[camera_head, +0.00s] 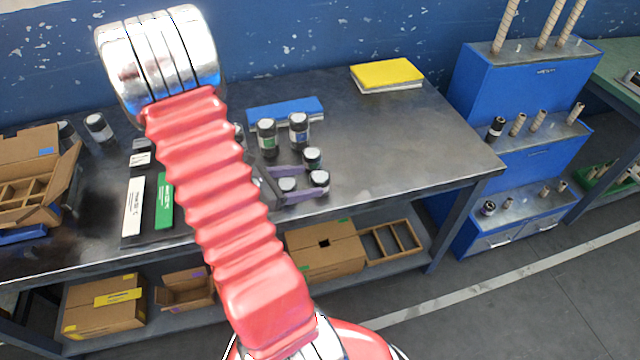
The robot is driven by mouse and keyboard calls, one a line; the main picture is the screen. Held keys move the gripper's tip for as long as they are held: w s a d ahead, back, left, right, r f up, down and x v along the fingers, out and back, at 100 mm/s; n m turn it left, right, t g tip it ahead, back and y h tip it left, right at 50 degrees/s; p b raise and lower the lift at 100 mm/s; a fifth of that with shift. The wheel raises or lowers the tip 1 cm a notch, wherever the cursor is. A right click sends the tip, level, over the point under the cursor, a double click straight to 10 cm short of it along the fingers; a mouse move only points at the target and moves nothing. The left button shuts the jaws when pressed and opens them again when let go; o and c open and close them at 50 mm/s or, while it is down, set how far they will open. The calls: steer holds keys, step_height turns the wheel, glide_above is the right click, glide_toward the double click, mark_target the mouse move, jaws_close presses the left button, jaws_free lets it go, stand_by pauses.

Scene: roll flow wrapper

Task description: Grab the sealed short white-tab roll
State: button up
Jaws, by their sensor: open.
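Several short dark rolls with pale tops stand on the dark workbench (390,150). One roll (287,185) shows between the purple fingers of my gripper (308,182), and another roll (319,182) is at the fingertips. A third short roll (312,158) stands just behind the upper finger. Their tabs and seals are too small to read, so I cannot tell which is the sealed white-tab one. My gripper is open, low over the bench and pointing right. My red arm hides its wrist and part of the bench.
Taller rolls with a green band (267,136) and a blue band (299,131) stand behind, before a blue pad (285,110). A yellow pad (387,74) lies at the back. An open cardboard box (38,180) is at left. The bench's right side is clear.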

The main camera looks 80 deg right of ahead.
mark_target(313, 180)
steer(key=shift+x, duration=1.95)
steer(key=c, duration=1.2)
